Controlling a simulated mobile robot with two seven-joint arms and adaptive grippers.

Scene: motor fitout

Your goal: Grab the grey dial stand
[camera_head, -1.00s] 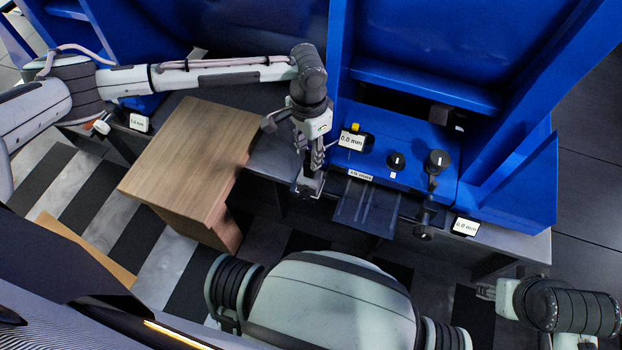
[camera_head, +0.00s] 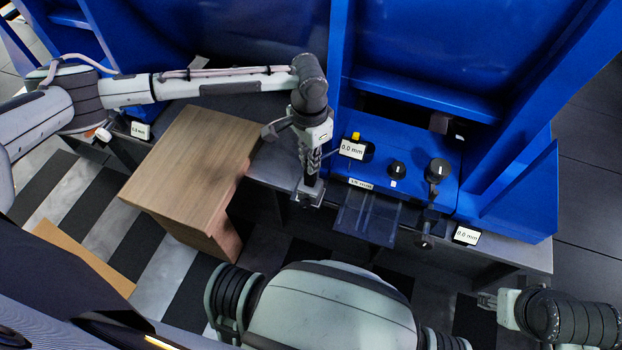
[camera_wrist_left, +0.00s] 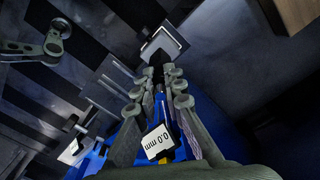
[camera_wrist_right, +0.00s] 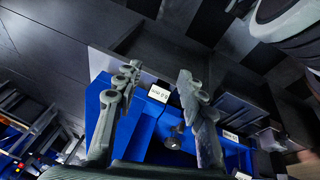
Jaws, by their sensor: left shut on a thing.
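The grey dial stand (camera_head: 309,196) is upright near the front edge of the bench, a dark post on a small grey base. My left gripper (camera_head: 312,168) points down and is shut on its post. In the left wrist view, the base (camera_wrist_left: 165,42) shows beyond the closed fingers (camera_wrist_left: 168,90). A white 0.0 mm display (camera_head: 352,149) with a yellow part is right beside the gripper; I cannot tell whether it is joined to the stand. My right gripper (camera_wrist_right: 158,90) is open and empty, away from the bench at the lower right.
A blue machine (camera_head: 415,165) with black knobs (camera_head: 437,170) stands right of the left gripper. A dark plate (camera_head: 368,216) juts out in front of it. A wooden block (camera_head: 195,165) is to the left. Another display (camera_head: 466,235) sits at the bench's right.

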